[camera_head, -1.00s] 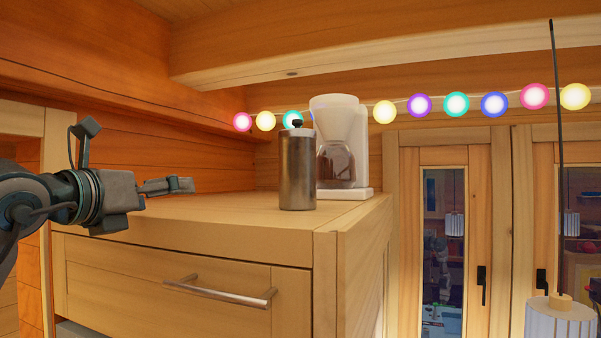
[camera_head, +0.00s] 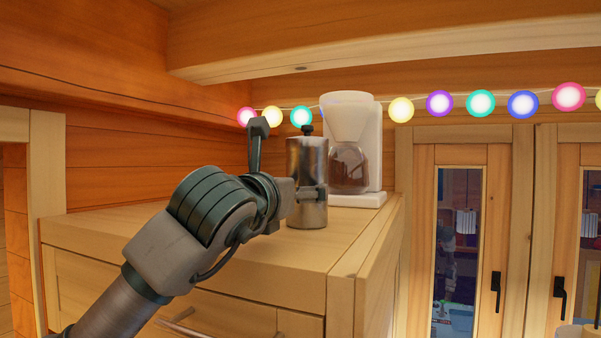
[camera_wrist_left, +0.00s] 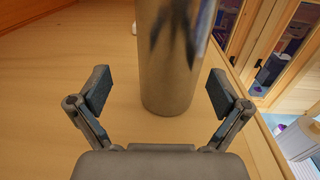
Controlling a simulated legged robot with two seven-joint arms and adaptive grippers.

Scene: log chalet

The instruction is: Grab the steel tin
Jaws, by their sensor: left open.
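The steel tin (camera_head: 311,162) is a tall shiny cylinder with a dark knob on its lid. It stands upright on the wooden cabinet top. My left gripper (camera_head: 308,194) is at the tin's lower half, and part of the gripper is hidden behind my own wrist in the head view. In the left wrist view the tin (camera_wrist_left: 168,60) stands just ahead, roughly centred between the two spread fingers of the gripper (camera_wrist_left: 160,92). A gap shows on each side, wider on the left. The tin's top is cut off there. My right gripper is not in view.
A white coffee maker (camera_head: 352,135) with a glass jug stands close behind the tin, to the right. The cabinet top (camera_head: 110,228) is clear to the left. Its right edge lies near the tin. A string of coloured lights (camera_head: 439,103) hangs along the back wall.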

